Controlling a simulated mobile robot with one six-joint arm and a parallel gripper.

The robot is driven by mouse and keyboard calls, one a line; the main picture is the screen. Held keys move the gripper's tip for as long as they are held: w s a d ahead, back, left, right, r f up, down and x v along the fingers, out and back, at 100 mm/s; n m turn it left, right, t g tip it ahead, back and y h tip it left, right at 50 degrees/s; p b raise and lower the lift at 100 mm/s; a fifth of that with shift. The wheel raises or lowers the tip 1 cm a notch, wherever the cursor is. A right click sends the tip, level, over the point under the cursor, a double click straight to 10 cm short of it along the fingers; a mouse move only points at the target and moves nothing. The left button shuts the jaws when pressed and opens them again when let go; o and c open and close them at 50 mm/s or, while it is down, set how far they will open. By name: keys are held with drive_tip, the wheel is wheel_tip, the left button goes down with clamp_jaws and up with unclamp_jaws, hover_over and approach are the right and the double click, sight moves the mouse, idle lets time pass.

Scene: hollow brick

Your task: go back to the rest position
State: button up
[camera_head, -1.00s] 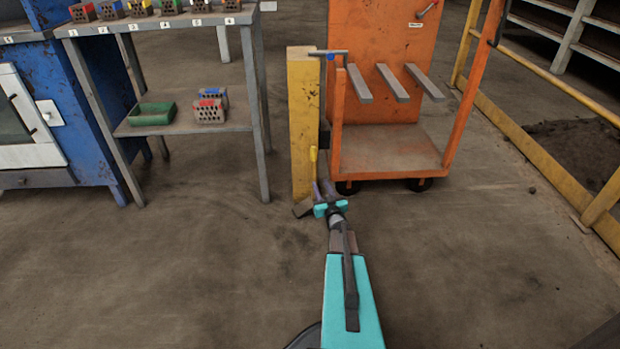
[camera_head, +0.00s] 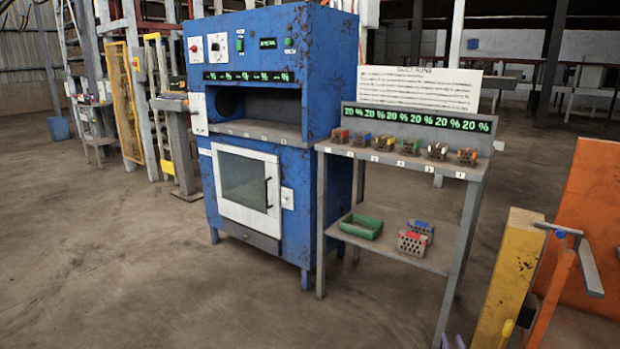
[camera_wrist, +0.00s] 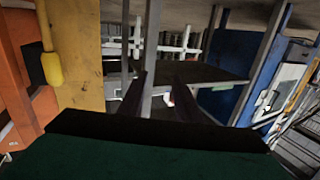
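My gripper (camera_wrist: 162,95) shows in the wrist view with two dark fingers apart and nothing held between them. Behind the fingers are a grey post and a dark shelf, both beyond the fingertips. In the head view only the purple finger tips of my gripper (camera_head: 452,342) show at the bottom edge, left of the yellow post (camera_head: 512,280). The rest of my arm is out of the head view.
A grey bench (camera_head: 400,261) holds several small bricks on top. Its lower shelf holds a green tray (camera_head: 361,226) and two bricks (camera_head: 412,242). A blue oven cabinet (camera_head: 255,100) stands left of it. An orange cart (camera_head: 592,200) is at right. The floor at left is clear.

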drive_tip(key=w+a+r+g+y+p, duration=0.15)
drive_tip(key=a+p, duration=0.25)
drive_tip(key=a, duration=0.4)
drive_tip(key=a+r+g+y+p, duration=0.1)
drive_tip(key=a+r+p, duration=0.3)
drive_tip(key=a, duration=0.5)
drive_tip(key=s+a+f+n+g+p, duration=0.1)
drive_tip(key=s+a+g+p, duration=0.1)
drive_tip(key=s+a+p, duration=0.3)
drive_tip(key=s+a+f+g+p, duration=0.1)
drive_tip(key=s+a+g+p, duration=0.2)
drive_tip(key=a+p, duration=0.35)
drive_tip(key=s+a+r+g+p, duration=0.1)
drive_tip(key=s+a+g, duration=0.3)
drive_tip(key=s, duration=0.9)
drive_tip(key=s+a+r+n+g+y+p, duration=0.1)
drive_tip(key=s+a+g, duration=0.3)
drive_tip(key=s, duration=0.9)
drive_tip(key=s+a+r+n+g+y+p, duration=0.1)
drive_tip(key=s+a+g+p, duration=0.1)
drive_tip(key=s+g, duration=0.5)
drive_tip(key=s+a, duration=0.1)
drive_tip(key=s, duration=0.4)
drive_tip(key=shift+s+a+r, duration=0.25)
drive_tip(key=shift+s+a, duration=0.15)
drive_tip(key=shift+d, duration=0.1)
